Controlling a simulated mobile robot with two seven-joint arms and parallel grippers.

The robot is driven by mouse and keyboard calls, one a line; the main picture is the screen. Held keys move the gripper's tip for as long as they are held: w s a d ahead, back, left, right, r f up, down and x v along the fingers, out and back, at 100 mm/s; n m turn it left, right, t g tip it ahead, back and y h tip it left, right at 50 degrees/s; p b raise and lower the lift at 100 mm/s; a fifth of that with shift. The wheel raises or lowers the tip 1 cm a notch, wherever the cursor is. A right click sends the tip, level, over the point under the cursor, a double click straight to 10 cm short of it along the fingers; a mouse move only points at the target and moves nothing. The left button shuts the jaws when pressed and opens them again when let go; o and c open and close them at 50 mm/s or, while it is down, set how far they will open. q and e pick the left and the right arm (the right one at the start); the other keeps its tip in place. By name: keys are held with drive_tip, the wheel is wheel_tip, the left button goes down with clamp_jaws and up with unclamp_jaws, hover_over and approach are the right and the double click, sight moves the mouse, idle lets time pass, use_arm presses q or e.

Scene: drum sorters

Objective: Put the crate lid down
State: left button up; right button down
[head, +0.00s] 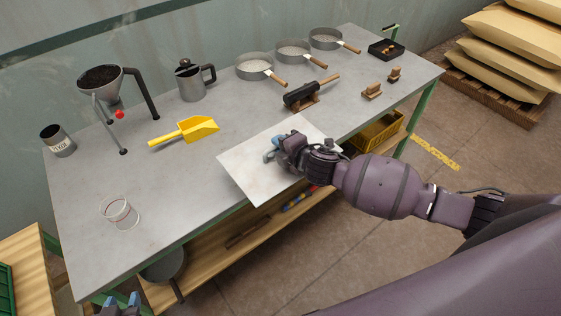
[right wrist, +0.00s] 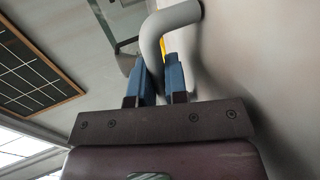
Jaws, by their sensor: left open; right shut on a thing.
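The crate lid (head: 245,167) is a pale flat panel with a grey bent handle (right wrist: 172,25). My right gripper (head: 272,150) is shut on that handle; in the right wrist view its blue fingers (right wrist: 160,80) sit on either side of it. The lid is over the front part of the grey table (head: 190,215) and reaches past its front edge. I cannot tell how high it is above the top. My left gripper (head: 122,302) is open and empty at the bottom left, in front of the table.
A yellow scoop (head: 190,131), a glass (head: 119,212) and a funnel stand (head: 103,80) are left of the lid. A dark roller tool (head: 303,94) and several sieves (head: 254,66) lie behind it. A yellow crate (head: 377,132) is below the table top.

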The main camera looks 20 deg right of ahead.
drive_tip(key=shift+f, duration=1.5)
wheel_tip(320, 180, down, 4)
drive_tip(key=shift+b, duration=0.7)
drive_tip(key=c, duration=1.6)
unclamp_jaws()
drive_tip(key=shift+f, duration=0.15)
drive_tip(key=o, duration=0.5)
drive_tip(key=shift+c, duration=0.2)
